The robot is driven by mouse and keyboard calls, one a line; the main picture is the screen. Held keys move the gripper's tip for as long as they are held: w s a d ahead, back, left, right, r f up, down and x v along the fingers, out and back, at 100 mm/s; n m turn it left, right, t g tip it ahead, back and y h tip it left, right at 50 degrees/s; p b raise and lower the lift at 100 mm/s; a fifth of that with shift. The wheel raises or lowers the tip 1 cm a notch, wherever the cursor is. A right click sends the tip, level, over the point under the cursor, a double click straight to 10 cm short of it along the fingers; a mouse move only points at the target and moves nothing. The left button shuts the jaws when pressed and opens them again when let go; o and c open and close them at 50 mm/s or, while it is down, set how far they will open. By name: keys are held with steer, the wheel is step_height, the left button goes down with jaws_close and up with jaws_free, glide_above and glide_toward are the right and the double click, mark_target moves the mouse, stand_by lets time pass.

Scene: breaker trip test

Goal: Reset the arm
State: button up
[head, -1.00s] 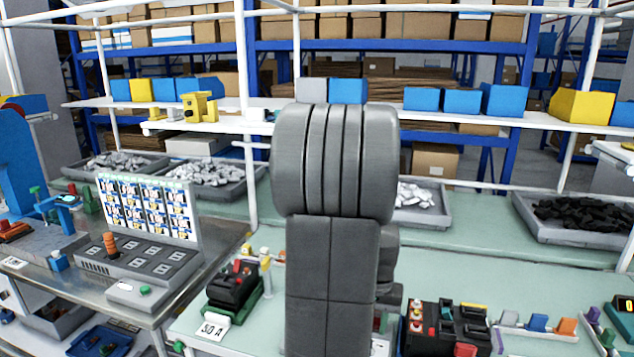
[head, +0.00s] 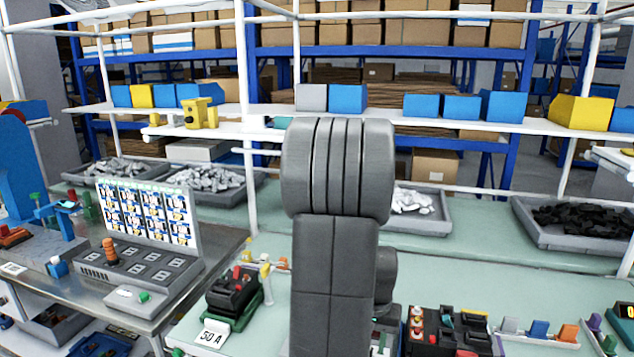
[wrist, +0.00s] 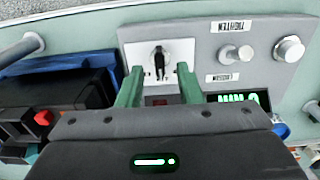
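In the wrist view my gripper (wrist: 159,74) has its two green fingers spread apart, with nothing held between them. A black knob on a white plate (wrist: 160,60) shows just past the fingertips, in line with the gap. I cannot tell how close the tips are to it. The plate is on a grey panel (wrist: 200,50) with upside-down labels that read like TIGHTEN and LOOSEN. A partly hidden green display is beside the right finger. In the head view my arm hides the gripper and this panel.
A dark breaker unit with a red button (wrist: 43,117) lies left in the wrist view. Two metal studs (wrist: 289,49) stand up from the panel's right. In the head view a breaker (head: 232,292) stands by a 50 A card (head: 212,337). Bins (head: 585,238) line the bench's back.

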steer(key=shift+f, duration=0.95)
steer(key=shift+n, duration=0.3)
steer(key=n+p, duration=0.1)
steer(key=n, duration=0.3)
steer(key=n+p, duration=0.2)
steer(key=n, duration=0.1)
steer(key=shift+n, duration=0.4)
steer(key=shift+r+n, duration=0.15)
steer(key=shift+n, duration=0.25)
step_height(320, 180, up, 11)
steer(key=shift+b, duration=0.35)
